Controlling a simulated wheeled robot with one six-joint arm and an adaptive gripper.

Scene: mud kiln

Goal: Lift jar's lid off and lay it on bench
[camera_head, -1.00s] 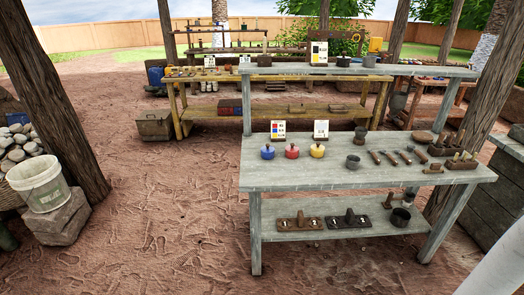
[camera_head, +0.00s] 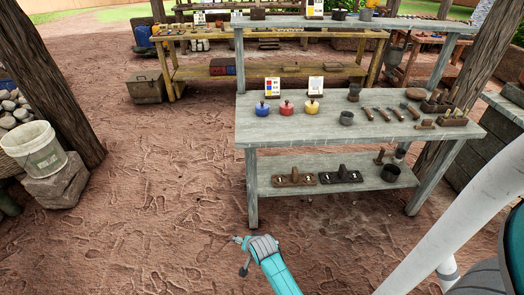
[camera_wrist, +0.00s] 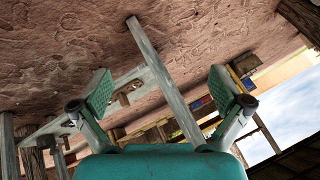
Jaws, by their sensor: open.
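Three small lidded jars stand in a row on the grey bench (camera_head: 300,130) in the head view: a blue jar (camera_head: 262,109), a red jar (camera_head: 286,108) and a yellow jar (camera_head: 311,107). Each has a small knob on top. My gripper (camera_head: 240,242) is low in front of the bench, over the dirt floor and apart from the jars. In the wrist view my gripper (camera_wrist: 160,92) has its two fingers wide apart with nothing held. That view is upside down and shows a bench leg between the fingers; I cannot make out the jars there.
Two cards (camera_head: 316,86) stand behind the jars. A dark cup (camera_head: 346,118) and several tools (camera_head: 384,114) lie to their right. The lower shelf (camera_head: 330,172) holds dark blocks and a pot (camera_head: 390,173). The bench's front left top is bare.

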